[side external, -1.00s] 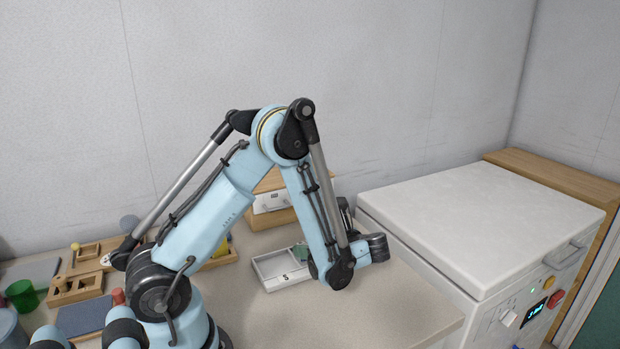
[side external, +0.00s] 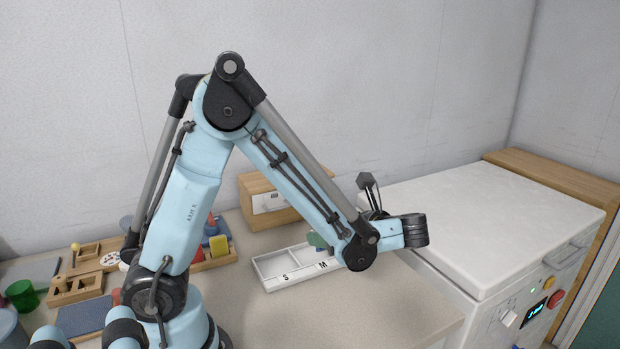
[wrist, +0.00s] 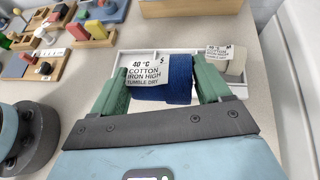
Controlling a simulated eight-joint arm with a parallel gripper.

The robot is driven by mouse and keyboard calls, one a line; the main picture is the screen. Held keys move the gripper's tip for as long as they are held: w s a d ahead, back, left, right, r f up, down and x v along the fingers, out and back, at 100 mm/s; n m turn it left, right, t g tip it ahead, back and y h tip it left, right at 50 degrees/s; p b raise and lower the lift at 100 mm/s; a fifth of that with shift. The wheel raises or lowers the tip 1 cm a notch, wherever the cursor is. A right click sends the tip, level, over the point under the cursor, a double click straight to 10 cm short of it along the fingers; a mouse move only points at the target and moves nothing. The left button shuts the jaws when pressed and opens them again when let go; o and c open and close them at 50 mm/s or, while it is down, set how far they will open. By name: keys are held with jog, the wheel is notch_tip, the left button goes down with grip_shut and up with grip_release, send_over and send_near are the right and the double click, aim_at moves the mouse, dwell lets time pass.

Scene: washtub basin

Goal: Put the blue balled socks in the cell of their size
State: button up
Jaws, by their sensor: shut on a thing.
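The blue balled socks (wrist: 178,80) are between the green fingers of my gripper (wrist: 160,88) in the wrist view. A white care label (wrist: 146,72) on them reads 40 °C, cotton, iron high, tumble dry, with a small mark at its corner that looks like an S. The white tray (side external: 262,277) lies on the table, with S and M lettered on its front edge. My gripper (side external: 318,241) is over the tray's right part in the side view, where my arm hides the socks and the rest of the tray.
A wooden box (side external: 262,203) stands behind the tray. A white chest (side external: 480,225) is close on the right. Wooden toys lie at the left; the front table is clear.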

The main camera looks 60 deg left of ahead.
jog(key=w+d+r+m+t+h, duration=0.1)
jog(key=w+d+r+m+t, duration=0.2)
jog(key=r+m+t, duration=0.3)
jog(key=shift+w+d+r+m+t, duration=0.25)
jog(key=shift+d+m+t, duration=0.3)
jog(key=shift+t, duration=0.25)
jog(key=d+r+m+t+h, duration=0.1)
jog(key=m, duration=0.1)
jog(key=w+d+r+m+t+h, duration=0.1)
jog(key=m+t, duration=0.1)
jog(key=d+r+m+t+h, duration=0.1)
jog(key=m, duration=0.1)
jog(key=shift+w+d+r+t+h, duration=0.1)
jog(key=shift+w+d+t+h, duration=0.05)
jog(key=shift+d+t+h, duration=0.2)
jog(key=shift+s+a+f+n+g+y, duration=0.8)
jog(key=shift+f+n+g, duration=0.45)
jog(key=shift+n+g, duration=0.9)
jog(key=shift+s+a+f+n+g+y, duration=0.75)
jog(key=shift+f+n+g, duration=0.55)
jog(key=shift+n+g, duration=0.8)
jog(key=shift+s+a+f+n+g+y, duration=0.8)
jog(key=shift+f+n+g, duration=0.45)
jog(key=shift+n+g, duration=0.85)
jog(key=shift+s+d, duration=0.15)
